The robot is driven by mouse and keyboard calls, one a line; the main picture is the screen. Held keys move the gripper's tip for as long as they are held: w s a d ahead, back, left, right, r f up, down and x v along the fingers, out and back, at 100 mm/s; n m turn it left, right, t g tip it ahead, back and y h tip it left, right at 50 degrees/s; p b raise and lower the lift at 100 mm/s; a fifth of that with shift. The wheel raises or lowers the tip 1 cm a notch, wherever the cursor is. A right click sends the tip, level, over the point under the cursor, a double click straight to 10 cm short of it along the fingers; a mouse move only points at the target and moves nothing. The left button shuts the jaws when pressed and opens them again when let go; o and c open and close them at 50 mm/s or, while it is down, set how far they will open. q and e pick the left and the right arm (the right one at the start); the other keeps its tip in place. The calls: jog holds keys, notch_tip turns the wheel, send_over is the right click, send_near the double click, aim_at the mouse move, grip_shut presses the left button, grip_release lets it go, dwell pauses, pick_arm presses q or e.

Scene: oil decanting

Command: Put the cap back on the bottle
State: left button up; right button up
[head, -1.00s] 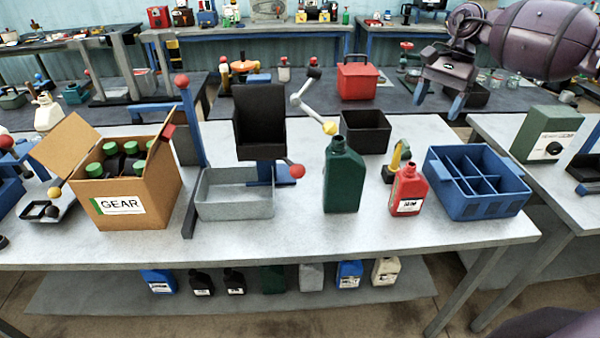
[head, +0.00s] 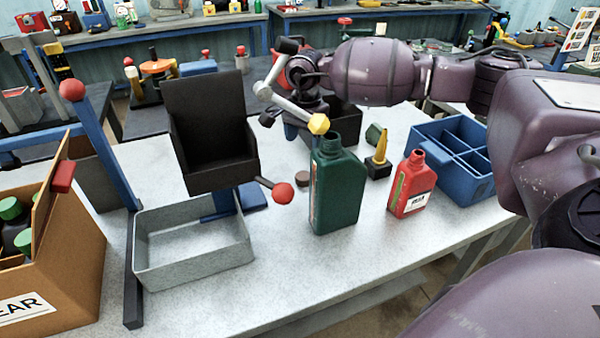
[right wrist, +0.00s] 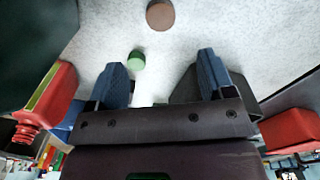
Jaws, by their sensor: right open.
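The dark green bottle (head: 336,190) stands upright on the table with its neck bare. The smaller red bottle (head: 411,187) stands upright to its right, also with a bare neck. A round brown cap-like disc (head: 303,181) lies on the table left of the green bottle; it also shows in the right wrist view (right wrist: 160,14). A small green cap (right wrist: 136,60) lies between my fingers in that view, apart from them. My right gripper (head: 297,132) is open, behind the green bottle and partly hidden; its blue fingers show in the wrist view (right wrist: 160,65). My left gripper is out of view.
A black tilting holder (head: 210,135) with a red-knobbed lever stands over a grey tray (head: 195,245). A yellow spout (head: 378,155) on a black base stands between the bottles. A blue divided crate (head: 460,160) is at right, a cardboard box (head: 70,260) at left. The front middle is clear.

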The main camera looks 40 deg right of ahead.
send_over(303, 176)
jog(key=shift+s+d+f, duration=0.1)
jog(key=shift+d+f, duration=0.05)
jog(key=shift+f, duration=2.6)
notch_tip(303, 176, down, 5)
jog(key=shift+f+b, duration=0.1)
jog(key=shift+b, duration=0.35)
jog(key=c, duration=1)
